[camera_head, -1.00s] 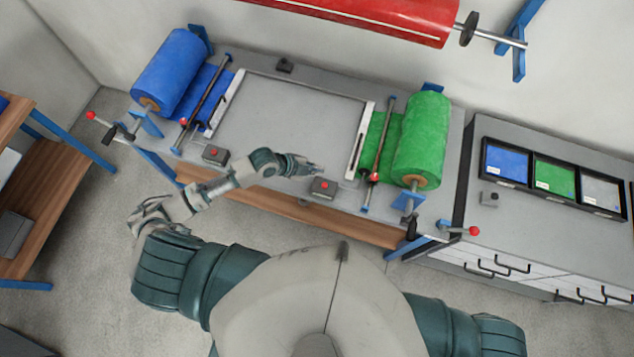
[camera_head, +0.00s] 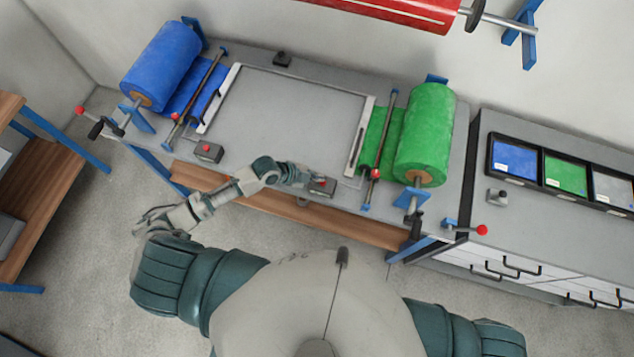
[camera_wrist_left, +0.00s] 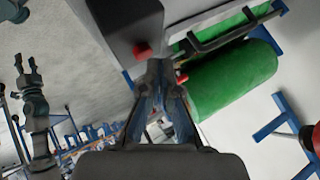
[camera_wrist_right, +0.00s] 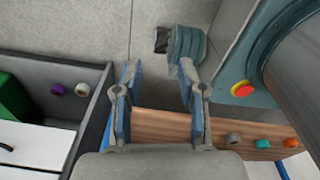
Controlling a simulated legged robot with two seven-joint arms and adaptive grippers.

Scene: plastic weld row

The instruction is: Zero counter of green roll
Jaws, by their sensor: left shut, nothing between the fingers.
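The green roll (camera_head: 424,135) is mounted at the right end of the grey worktop. Left of it, by the front edge, sits a small grey counter box (camera_head: 330,190) with a red button on top. My left gripper (camera_head: 313,177) is shut and empty, its tip at the box's left top edge, close to the button. In the left wrist view the red button (camera_wrist_left: 142,50) is just beyond the fingertips (camera_wrist_left: 158,66); I cannot tell if they touch. The green roll (camera_wrist_left: 232,80) lies to the right there. My right gripper (camera_wrist_right: 158,72) is open and empty, outside the head view.
A similar box (camera_head: 208,152) stands near the blue roll (camera_head: 162,66) on the left. Rods with red knobs cross beside both rolls. The middle worktop (camera_head: 285,112) is clear. A drawer cabinet (camera_head: 540,225) with coloured trays stands at the right.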

